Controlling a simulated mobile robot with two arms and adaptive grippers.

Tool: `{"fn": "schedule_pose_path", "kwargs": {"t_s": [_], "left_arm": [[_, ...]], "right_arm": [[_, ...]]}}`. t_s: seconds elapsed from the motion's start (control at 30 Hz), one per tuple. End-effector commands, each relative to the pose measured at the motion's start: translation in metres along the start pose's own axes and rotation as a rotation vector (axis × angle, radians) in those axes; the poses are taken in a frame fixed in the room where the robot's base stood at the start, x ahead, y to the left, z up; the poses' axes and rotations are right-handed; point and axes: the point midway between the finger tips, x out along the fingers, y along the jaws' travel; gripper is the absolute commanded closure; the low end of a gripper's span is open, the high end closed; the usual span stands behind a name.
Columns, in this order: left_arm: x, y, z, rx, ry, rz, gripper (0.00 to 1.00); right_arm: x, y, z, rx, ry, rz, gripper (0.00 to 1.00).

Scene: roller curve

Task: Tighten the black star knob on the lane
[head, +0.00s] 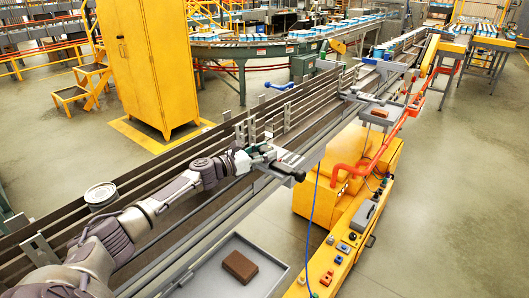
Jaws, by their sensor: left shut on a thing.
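My left arm reaches in from the lower left along the lane (140,198), a long conveyor with dark rails. My left gripper (268,158) is at the lane's near side rail, about mid-picture, shut on a small dark part that looks like the black star knob (283,167). The fingers hide much of it, and its star shape is too small to make out. My right gripper is not in view.
A grey tray (287,268) with a brown block (239,266) lies below the lane. A yellow machine (357,158) with red pipes and a control panel stands to the right. A yellow cabinet (152,62) stands behind the lane. Upright metal brackets (247,129) rise near my gripper.

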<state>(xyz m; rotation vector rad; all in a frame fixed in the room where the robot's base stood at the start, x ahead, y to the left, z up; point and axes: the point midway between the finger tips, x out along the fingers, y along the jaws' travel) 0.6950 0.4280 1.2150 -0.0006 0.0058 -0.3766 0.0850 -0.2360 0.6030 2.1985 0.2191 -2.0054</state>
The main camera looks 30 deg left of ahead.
Motion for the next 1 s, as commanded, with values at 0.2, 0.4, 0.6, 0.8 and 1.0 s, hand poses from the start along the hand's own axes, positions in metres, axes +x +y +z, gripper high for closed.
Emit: {"fn": "schedule_pose_path", "kwargs": {"t_s": [0.2, 0.4, 0.6, 0.8, 1.0], "left_arm": [[0.001, 0.003, 0.011, 0.0, -0.018, 0.006, 0.88], [0.001, 0.002, 0.008, 0.0, -0.013, 0.006, 0.27], [0.001, 0.002, 0.005, 0.0, -0.009, 0.004, 0.27], [0.0, 0.002, 0.014, 0.005, -0.008, 0.003, 0.27], [0.001, 0.002, 0.05, 0.008, -0.01, 0.002, 0.27]], "right_arm": [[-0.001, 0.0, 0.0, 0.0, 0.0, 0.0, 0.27], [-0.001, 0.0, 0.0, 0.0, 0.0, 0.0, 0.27], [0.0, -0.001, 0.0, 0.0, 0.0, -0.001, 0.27], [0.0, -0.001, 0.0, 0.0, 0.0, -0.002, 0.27], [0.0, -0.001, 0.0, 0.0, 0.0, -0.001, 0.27]]}}
